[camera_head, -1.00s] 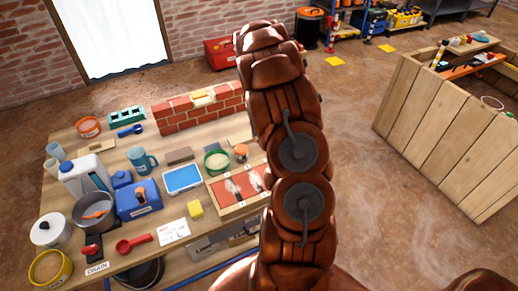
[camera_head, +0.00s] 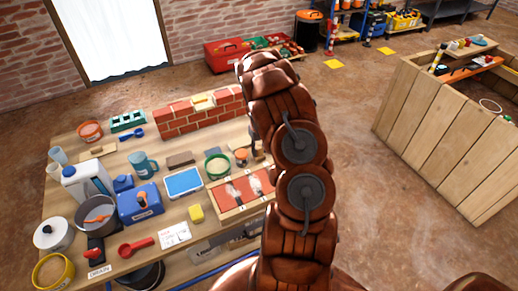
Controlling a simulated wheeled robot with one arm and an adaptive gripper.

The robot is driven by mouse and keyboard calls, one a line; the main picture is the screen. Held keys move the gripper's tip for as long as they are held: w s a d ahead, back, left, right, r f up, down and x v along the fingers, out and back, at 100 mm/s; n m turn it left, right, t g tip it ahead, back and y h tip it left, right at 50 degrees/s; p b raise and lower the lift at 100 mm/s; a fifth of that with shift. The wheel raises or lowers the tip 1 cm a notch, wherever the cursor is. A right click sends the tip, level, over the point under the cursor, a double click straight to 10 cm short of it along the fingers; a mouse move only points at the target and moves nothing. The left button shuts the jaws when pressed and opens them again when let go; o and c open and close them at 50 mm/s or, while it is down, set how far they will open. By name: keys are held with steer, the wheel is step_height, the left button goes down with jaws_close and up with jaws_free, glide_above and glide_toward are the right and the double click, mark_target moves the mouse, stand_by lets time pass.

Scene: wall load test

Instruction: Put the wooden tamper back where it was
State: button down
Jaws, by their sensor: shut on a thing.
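My arm reaches forward over the right end of the workbench (camera_head: 120,160) and covers much of the view. Only a dark sliver of my gripper (camera_head: 256,146) shows at the arm's left edge, just above the bench beside the brick wall (camera_head: 190,120). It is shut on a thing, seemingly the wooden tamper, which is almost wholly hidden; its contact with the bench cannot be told. A red tray with a wooden frame (camera_head: 228,211) lies in front of it.
A green-rimmed round sieve (camera_head: 217,166) and a small orange-topped pot (camera_head: 241,156) stand close left of my gripper. A wooden counter (camera_head: 440,130) stands right; floor between is clear.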

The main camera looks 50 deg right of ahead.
mark_target(259, 147)
steer(key=shift+f, duration=0.15)
steer(key=c, duration=0.8)
jaws_free()
steer(key=shift+o, duration=0.2)
step_height(259, 147, up, 12)
steer(key=b, duration=0.3)
steer(key=s+a+r, duration=0.2)
steer(key=a+r, duration=0.5)
steer(key=a, duration=0.2)
steer(key=s+a+r+n+g, duration=0.1)
steer(key=s+a+r, duration=0.3)
steer(key=a, duration=0.4)
steer(key=s+a+r, duration=0.3)
steer(key=s+a, duration=0.2)
steer(key=a, duration=0.2)
steer(key=s+a+n, duration=0.1)
steer(key=s+a, duration=0.5)
steer(key=s, duration=0.3)
steer(key=s+a+r+n, duration=0.1)
steer(key=s+a, duration=0.6)
steer(key=s, duration=0.3)
steer(key=shift+a+n+g+p, duration=0.2)
steer(key=shift+n+g+p, duration=0.1)
steer(key=shift+n+g, duration=0.1)
